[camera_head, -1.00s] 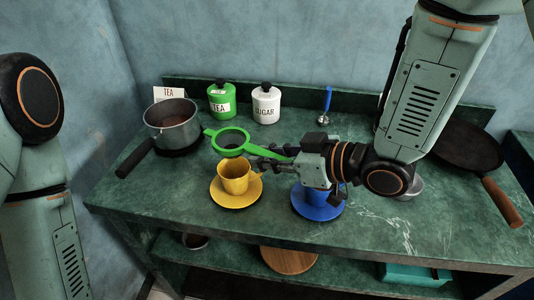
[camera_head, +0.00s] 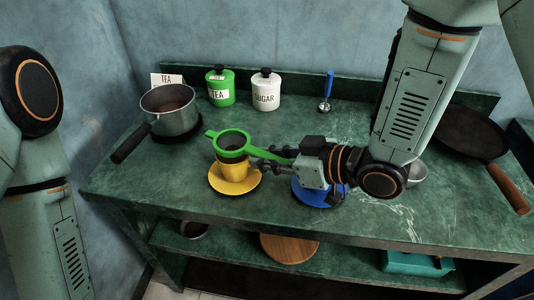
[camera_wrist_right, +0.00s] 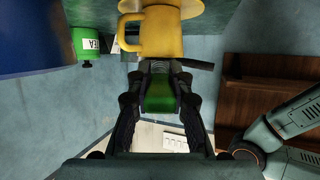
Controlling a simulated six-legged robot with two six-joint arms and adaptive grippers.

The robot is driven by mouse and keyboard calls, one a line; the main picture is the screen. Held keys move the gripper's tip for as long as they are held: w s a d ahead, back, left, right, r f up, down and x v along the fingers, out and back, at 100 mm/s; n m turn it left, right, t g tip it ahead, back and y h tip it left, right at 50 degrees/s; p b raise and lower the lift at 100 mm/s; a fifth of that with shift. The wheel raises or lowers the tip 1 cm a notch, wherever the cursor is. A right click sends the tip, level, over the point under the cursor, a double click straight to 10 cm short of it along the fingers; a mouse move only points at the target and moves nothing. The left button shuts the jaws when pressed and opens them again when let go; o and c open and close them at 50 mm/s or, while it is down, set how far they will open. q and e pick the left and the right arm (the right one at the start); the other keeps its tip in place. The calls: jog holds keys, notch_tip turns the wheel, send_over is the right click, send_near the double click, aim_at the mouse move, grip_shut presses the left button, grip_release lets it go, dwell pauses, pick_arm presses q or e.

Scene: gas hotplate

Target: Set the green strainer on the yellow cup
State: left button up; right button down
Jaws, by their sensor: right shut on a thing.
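The green strainer (camera_head: 246,146) is over the mouth of the yellow cup (camera_head: 232,170), and its dark bowl overlaps the cup's opening. I cannot tell whether its rim rests on the cup. The cup stands upright on a yellow saucer (camera_head: 222,184), and its side and handle show in the right wrist view (camera_wrist_right: 158,38). My right gripper (camera_head: 277,156) is shut on the strainer's handle, to the right of the cup. In the right wrist view the green handle (camera_wrist_right: 159,103) sits between the fingers. Only my left arm shows at the left edge; its gripper is out of view.
A blue saucer (camera_head: 318,197) is under my right wrist, its cup mostly hidden. A pot (camera_head: 172,118) stands left, a green tea jar (camera_head: 220,90) and white sugar jar (camera_head: 266,92) behind. A pan (camera_head: 470,135) is at the right. The counter's front left is clear.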

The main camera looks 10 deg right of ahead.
jog(key=shift+a+f, duration=0.15)
jog(key=shift+f, duration=0.4)
jog(key=shift+f+b, duration=0.55)
jog(key=shift+f, duration=0.05)
jog(key=c, duration=1.1)
grip_release()
jog(key=shift+c, duration=0.2)
jog(key=shift+r, duration=0.1)
jog(key=shift+v, duration=3.75)
